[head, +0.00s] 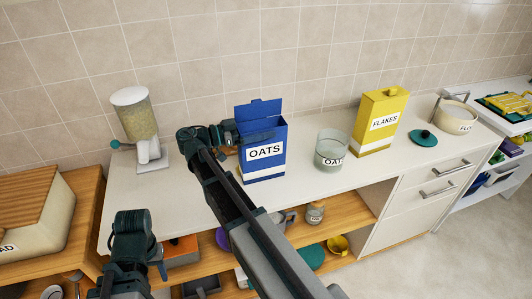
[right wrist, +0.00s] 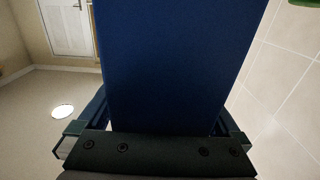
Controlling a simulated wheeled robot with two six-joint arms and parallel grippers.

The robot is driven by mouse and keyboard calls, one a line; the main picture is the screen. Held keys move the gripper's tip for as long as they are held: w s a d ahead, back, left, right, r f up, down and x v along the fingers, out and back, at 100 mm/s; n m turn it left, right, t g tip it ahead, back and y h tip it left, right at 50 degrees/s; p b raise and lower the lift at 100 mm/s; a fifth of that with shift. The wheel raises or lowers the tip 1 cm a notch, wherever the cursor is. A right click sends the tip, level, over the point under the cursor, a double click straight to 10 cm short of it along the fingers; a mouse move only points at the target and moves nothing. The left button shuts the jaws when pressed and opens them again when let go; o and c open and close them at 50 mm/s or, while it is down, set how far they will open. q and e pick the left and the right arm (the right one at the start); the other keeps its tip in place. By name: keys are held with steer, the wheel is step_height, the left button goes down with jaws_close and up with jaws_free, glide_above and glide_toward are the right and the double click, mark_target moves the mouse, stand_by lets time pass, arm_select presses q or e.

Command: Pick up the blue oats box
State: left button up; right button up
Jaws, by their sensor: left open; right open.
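The blue oats box (head: 264,150) stands upright on the white counter, its top flaps open and a white OATS label on its front. My right gripper (head: 250,135) is at the upper left of the box in the head view. In the right wrist view the blue oats box (right wrist: 180,60) fills the space between the two open fingers (right wrist: 158,125), with a narrow gap visible at the right. Whether the fingers touch it I cannot tell. My left gripper (head: 158,266) is low at the left in front of the counter, open and away from the box; its fingers are hard to make out.
A glass oats jar (head: 331,150) stands close right of the box, with a yellow flakes box (head: 380,122) beyond it. A dispenser (head: 137,125) stands at the left. A teal lid (head: 423,137) and a cream pot (head: 456,115) are further right. Open shelves lie below.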

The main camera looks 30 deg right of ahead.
jaws_close()
stand_by(0.3)
stand_by(0.3)
